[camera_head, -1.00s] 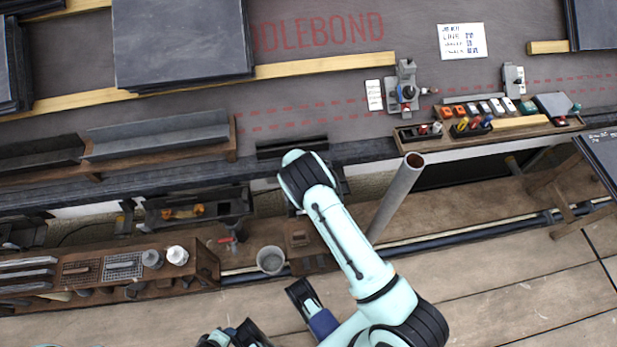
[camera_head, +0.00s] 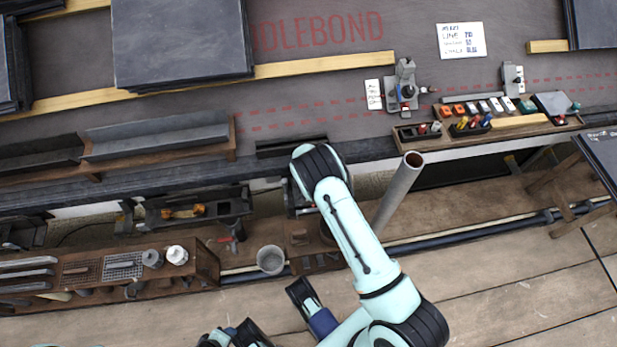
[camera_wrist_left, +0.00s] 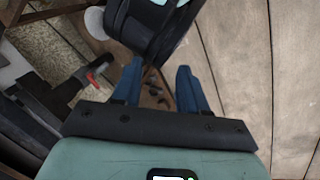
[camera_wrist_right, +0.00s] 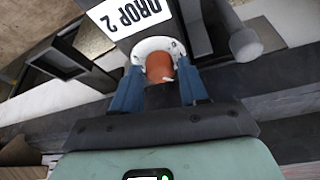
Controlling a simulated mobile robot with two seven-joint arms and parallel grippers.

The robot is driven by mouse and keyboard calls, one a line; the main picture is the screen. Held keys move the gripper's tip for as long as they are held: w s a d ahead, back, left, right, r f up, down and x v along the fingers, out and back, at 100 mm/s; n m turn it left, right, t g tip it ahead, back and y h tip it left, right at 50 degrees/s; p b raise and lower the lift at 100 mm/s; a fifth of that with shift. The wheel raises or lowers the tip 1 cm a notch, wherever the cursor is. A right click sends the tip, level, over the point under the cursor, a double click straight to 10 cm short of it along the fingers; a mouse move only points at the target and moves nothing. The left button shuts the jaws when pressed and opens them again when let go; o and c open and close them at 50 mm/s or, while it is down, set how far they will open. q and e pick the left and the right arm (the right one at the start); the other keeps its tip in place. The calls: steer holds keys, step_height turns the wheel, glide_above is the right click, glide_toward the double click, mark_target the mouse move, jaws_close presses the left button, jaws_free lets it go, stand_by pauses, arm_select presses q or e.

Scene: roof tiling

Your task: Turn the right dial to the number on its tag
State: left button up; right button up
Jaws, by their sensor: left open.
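In the right wrist view, a round white dial (camera_wrist_right: 147,46) with an orange-red knob (camera_wrist_right: 159,67) sits on a dark block. An upside-down tag (camera_wrist_right: 126,17) beside it reads "DROP 2". My right gripper (camera_wrist_right: 160,72) is open, with its blue fingers on either side of the knob; whether they touch it I cannot tell. The dial's marks are too small to read. In the head view my right arm hides this gripper and the dial. My left gripper (camera_wrist_left: 158,78) is open and empty in the left wrist view, over the floor area.
A grey cylinder (camera_wrist_right: 246,44) stands close right of the dial in the right wrist view. In the head view, a grey post (camera_head: 396,195) rises beside my right arm. A cup (camera_head: 270,259) and a tool rack (camera_head: 207,266) stand left. A red-handled tool (camera_wrist_left: 97,76) is left of my left gripper.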

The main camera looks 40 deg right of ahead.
steer(key=shift+r, duration=0.1)
arm_select(q)
steer(key=s+d+r+g+p, duration=0.1)
steer(key=s+d+r+p, duration=0.1)
steer(key=s+r+p, duration=0.1)
steer(key=s+r, duration=0.1)
steer(key=s, duration=0.1)
steer(key=shift+s+d+r+g+h+p, duration=0.35)
steer(key=shift+s+g+h+p, duration=0.05)
arm_select(e)
steer(key=v, duration=1.3)
steer(key=shift+a, duration=0.15)
